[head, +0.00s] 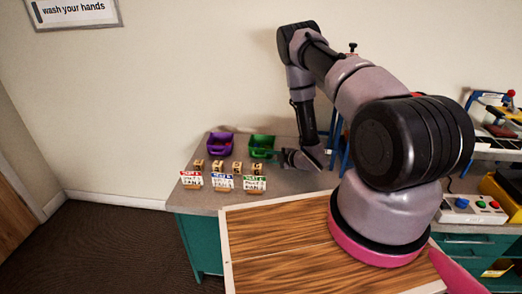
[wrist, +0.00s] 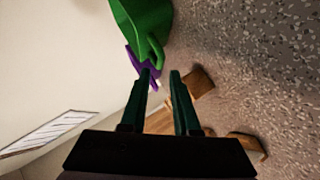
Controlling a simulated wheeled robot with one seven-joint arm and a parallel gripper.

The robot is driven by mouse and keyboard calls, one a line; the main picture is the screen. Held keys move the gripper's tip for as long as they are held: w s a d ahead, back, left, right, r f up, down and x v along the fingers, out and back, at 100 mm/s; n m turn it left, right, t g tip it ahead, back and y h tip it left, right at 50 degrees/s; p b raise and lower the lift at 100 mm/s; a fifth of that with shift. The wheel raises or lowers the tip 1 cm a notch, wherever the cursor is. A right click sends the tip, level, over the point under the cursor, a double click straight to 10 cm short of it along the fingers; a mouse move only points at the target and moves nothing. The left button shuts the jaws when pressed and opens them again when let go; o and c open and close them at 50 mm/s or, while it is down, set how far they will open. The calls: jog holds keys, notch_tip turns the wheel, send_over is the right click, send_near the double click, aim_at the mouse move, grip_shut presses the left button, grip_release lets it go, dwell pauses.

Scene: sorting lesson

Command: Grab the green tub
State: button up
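The green tub (head: 262,146) stands at the back of the grey counter, right of the purple tub (head: 219,144). In the wrist view the green tub (wrist: 142,28) is at the top, just beyond my fingertips, with part of it out of frame. My gripper (head: 287,157) is low over the counter at the tub's right side. In the wrist view my gripper (wrist: 161,75) has its two fingers apart, with a gap between them and nothing held. The purple tub (wrist: 147,72) shows partly behind the green one. I cannot tell whether a finger touches the green tub.
Several small wooden blocks (head: 237,167) and three labelled cards (head: 222,182) sit in front of the tubs. A wood-grain board (head: 275,245) is nearer me. A button box (head: 470,208) and a yellow bin (head: 502,196) are at the right. Bare counter (wrist: 255,70) lies right of the tub in the wrist view.

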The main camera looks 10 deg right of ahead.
aim_at(261, 156)
jog(key=x, duration=0.5)
jog(key=shift+a+f, duration=0.1)
grip_shut()
dwell(1.3)
